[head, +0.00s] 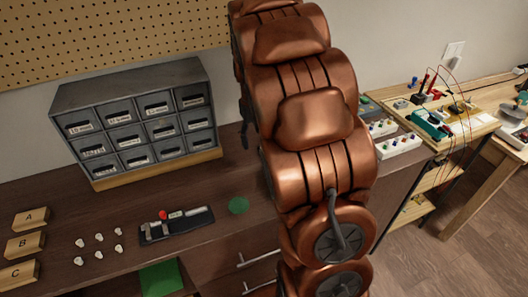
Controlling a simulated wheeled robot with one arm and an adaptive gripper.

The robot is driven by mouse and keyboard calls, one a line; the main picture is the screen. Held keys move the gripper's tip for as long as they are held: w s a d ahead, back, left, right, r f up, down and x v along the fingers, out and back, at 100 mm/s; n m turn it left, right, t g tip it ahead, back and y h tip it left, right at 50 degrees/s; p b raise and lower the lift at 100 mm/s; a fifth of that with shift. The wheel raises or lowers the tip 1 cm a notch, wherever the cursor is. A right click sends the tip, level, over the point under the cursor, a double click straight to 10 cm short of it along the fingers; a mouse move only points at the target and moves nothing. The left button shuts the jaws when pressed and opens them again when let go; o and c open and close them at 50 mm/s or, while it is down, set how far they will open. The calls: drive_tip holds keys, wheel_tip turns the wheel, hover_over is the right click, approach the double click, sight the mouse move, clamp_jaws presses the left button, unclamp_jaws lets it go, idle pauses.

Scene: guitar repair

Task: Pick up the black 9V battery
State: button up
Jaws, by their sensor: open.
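I cannot make out a black 9V battery for certain in the head view. Small dark items on the wooden board (468,122) at the right are too small to name. My copper arm fills the middle of the view and hides part of the dark bench. A dark finger-like part of my gripper (246,135) shows at the arm's left edge, above the bench and right of the drawer cabinet. The rest of my gripper is hidden behind the arm. It is open, and nothing is visible in it.
A grey drawer cabinet (132,80) stands on the dark bench (215,178). In front lie a black tray (190,226), a green disc (238,205), several white pieces (99,237) and blocks lettered A (30,219), B and C. White pedal-like boxes (398,145) stand right of my arm.

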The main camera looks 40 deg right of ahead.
drive_tip(key=w+d+f, duration=0.1)
drive_tip(key=d, duration=0.1)
drive_tip(key=w+d+f, duration=0.1)
drive_tip(key=d, duration=0.1)
drive_tip(key=w+d, duration=0.2)
drive_tip(key=shift+f, duration=0.4)
drive_tip(key=shift+w+f, duration=0.1)
drive_tip(key=shift+f, duration=0.45)
drive_tip(key=shift+f+p, duration=0.4)
drive_tip(key=shift+f, duration=0.4)
drive_tip(key=shift+w+d+f+p, duration=0.15)
drive_tip(key=shift+f+p, duration=0.45)
drive_tip(key=shift+f, duration=0.7)
drive_tip(key=shift+w+f+p, duration=0.2)
drive_tip(key=shift+f+p, duration=0.35)
drive_tip(key=shift+f, duration=0.75)
clamp_jaws()
